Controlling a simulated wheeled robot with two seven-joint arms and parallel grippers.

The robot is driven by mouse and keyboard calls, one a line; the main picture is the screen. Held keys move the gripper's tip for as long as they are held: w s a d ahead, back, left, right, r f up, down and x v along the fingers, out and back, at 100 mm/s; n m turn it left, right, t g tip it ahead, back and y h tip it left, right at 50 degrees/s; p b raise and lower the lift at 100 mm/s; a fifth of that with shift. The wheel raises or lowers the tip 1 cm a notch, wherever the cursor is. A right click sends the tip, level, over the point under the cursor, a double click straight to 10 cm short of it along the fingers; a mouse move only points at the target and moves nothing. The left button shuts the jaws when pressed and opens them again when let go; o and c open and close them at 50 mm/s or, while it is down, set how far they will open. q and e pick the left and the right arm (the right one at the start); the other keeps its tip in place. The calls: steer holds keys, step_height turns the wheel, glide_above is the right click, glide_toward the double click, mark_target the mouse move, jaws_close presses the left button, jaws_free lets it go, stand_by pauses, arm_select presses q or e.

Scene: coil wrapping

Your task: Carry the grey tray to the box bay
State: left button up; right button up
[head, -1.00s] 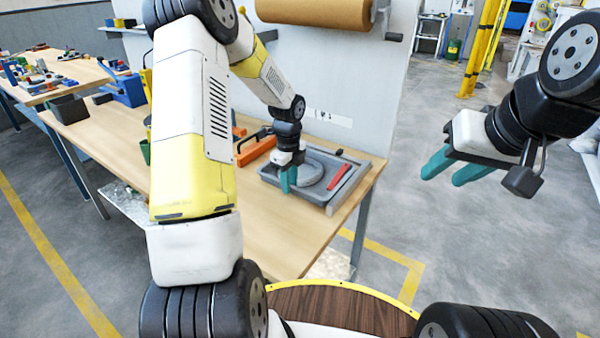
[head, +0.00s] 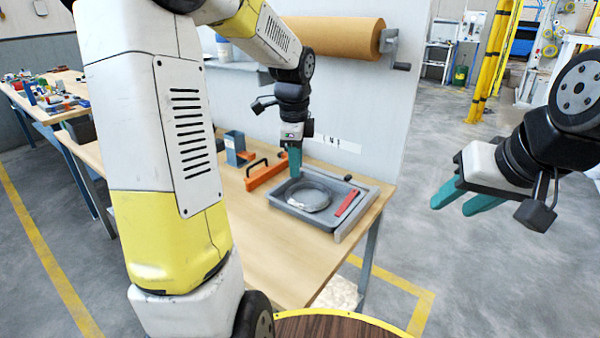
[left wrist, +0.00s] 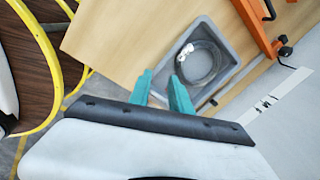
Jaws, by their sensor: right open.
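The grey tray (head: 300,218) lies flat on the wooden table near its right end. A round grey coil (head: 308,198) lies in it, with a red strip-shaped thing (head: 348,203) along the right side. My left gripper (head: 294,172) points down above the tray's far left edge, apart from the tray as far as I can tell. My right gripper (head: 455,202) is open and empty over the floor, right of the table.
An orange tool (head: 265,174) with a black handle and a blue-grey holder (head: 235,150) stand left of the tray. A brown paper roll (head: 325,37) hangs on the wall panel behind. The table (head: 260,240) is clear in front of the tray.

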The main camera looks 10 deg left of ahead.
arm_select(q)
steer(key=s+d+r+n+t+h, duration=0.1)
steer(key=s+r+n, duration=0.3)
steer(key=s+n, duration=0.4)
steer(key=s+d+r+n+t+h, duration=0.1)
steer(key=s+d+r+n+t, duration=0.1)
steer(key=s+n, duration=0.6)
steer(key=s+r+t, duration=0.1)
steer(key=s+r, duration=0.1)
steer(key=s, duration=0.2)
steer(key=shift+t, duration=0.3)
